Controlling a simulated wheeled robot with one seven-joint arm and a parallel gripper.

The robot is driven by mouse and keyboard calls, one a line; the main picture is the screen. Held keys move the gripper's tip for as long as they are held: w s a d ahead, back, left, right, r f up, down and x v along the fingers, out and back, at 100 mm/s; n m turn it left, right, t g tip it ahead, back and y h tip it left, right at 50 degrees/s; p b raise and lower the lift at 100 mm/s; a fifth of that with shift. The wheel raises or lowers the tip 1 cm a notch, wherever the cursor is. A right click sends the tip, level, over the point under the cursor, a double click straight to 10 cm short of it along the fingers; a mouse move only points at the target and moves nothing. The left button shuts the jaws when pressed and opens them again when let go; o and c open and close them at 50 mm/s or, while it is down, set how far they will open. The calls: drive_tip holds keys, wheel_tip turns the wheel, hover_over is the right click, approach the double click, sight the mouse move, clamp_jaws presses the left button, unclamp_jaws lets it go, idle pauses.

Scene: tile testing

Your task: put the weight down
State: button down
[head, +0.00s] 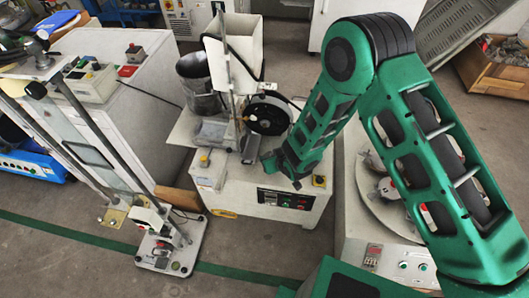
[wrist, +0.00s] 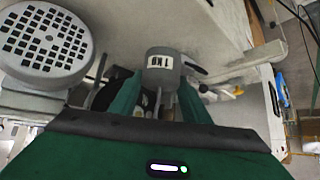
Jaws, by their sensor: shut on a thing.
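The weight (wrist: 162,70) is a grey cylinder with a dark "1 KG" style marking, upside down in the wrist view. My gripper (wrist: 157,103) is shut on its narrower lower part, with a green finger on each side. The weight's top stands clear beyond the fingertips. In the head view my green arm reaches down over the middle machine, and the weight cannot be made out there. Whether the weight touches anything beneath it cannot be told.
The middle machine (head: 262,213) carries a white hopper (head: 231,52), a metal bucket (head: 200,82) and a dark wheel (head: 267,115). A grey motor with a vented cover (wrist: 44,42) is close left of the weight. A round-plate machine (head: 352,205) stands right.

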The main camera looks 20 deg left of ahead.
drive_tip(key=shift+w+d+f, duration=0.2)
drive_tip(key=shift+d+f, duration=0.15)
drive_tip(key=shift+d, duration=0.2)
drive_tip(key=shift+w+d+f, duration=0.2)
drive_tip(key=shift+d+f, duration=0.1)
drive_tip(key=shift+d, duration=0.25)
drive_tip(key=shift+f, duration=1.95)
drive_tip(key=c, duration=1)
unclamp_jaws()
drive_tip(key=shift+f, duration=0.15)
drive_tip(key=shift+d, duration=0.1)
drive_tip(key=v, duration=1.2)
